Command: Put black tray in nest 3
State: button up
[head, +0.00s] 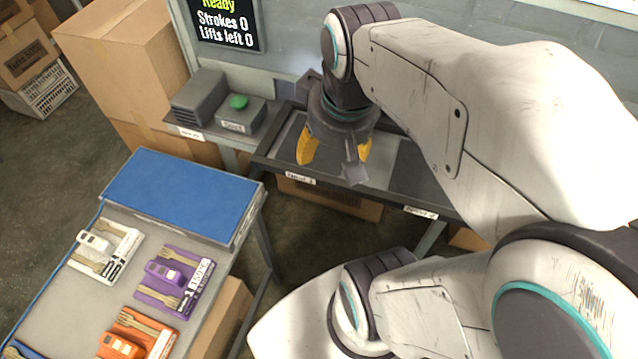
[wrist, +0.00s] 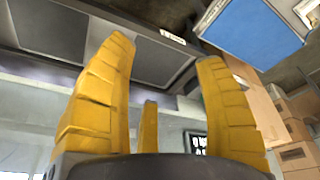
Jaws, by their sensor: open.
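My gripper (head: 335,158) has yellow fingers and is open and empty above the grey bench (head: 263,163). In the wrist view its fingers (wrist: 164,50) are spread with nothing between them. The bench has dark recessed panels (head: 417,170) and small front labels, too blurred to read surely. I cannot make out a black tray in either view. I cannot identify nest 3; my arm hides the bench's right part.
A side table with a blue mat (head: 183,193) holds a white tray (head: 104,247), a purple tray (head: 172,280) and an orange tray (head: 140,335) with wooden cutlery. A green button (head: 238,101) sits left of the bench. Cardboard boxes (head: 125,60) stand behind.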

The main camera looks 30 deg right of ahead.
jog(key=s+a+f+n, duration=0.1)
jog(key=s+a+f, duration=0.1)
jog(key=s+a, duration=0.2)
jog(key=shift+a+f+y, duration=0.4)
jog(key=shift+a, duration=0.05)
jog(key=shift+d, duration=0.1)
